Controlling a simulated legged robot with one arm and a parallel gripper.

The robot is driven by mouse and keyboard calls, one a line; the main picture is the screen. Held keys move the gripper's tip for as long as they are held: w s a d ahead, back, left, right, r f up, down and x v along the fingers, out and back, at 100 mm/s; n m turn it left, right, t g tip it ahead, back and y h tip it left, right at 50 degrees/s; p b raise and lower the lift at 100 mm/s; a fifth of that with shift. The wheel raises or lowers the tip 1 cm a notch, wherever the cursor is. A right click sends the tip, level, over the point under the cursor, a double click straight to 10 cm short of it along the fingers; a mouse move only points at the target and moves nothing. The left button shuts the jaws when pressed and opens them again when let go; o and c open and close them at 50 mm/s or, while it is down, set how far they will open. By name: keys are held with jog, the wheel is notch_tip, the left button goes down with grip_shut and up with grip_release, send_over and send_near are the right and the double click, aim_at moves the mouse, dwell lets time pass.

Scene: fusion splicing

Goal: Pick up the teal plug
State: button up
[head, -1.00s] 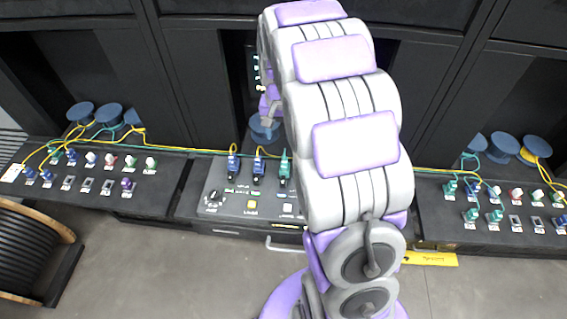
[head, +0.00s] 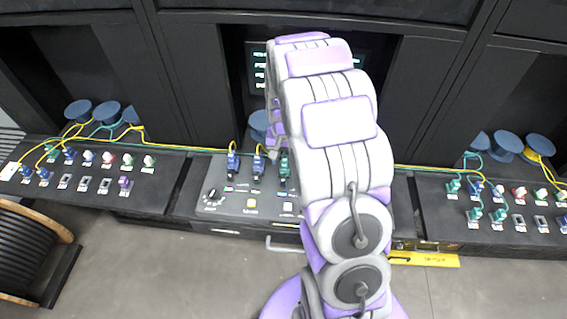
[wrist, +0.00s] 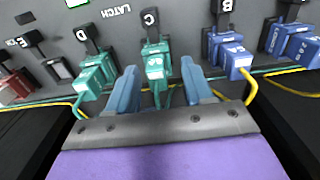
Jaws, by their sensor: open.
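In the wrist view, a teal plug (wrist: 157,68) sits upright in the slot marked C. My gripper (wrist: 159,78) is open, with one blue-grey finger on each side of this plug. Whether the fingers touch it I cannot tell. A second teal plug (wrist: 93,76) is at the slot marked D, left of the fingers. In the head view, a teal plug (head: 284,164) shows on the middle console just left of my arm. My gripper is hidden behind my arm there.
Blue plugs (wrist: 231,58) stand to the right of my fingers, at B and beyond. Yellow and teal cables run close by. The middle console (head: 210,208) has a knob and buttons. Side panels (head: 145,190) carry several connectors, with spools behind.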

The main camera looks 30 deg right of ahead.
jog(key=shift+d+f, duration=0.1)
jog(key=shift+f, duration=0.4)
jog(key=shift+d, duration=0.25)
jog(key=shift+c, duration=0.3)
jog(key=shift+a, duration=0.2)
jog(key=c, duration=0.6)
jog(key=shift+c, duration=1.2)
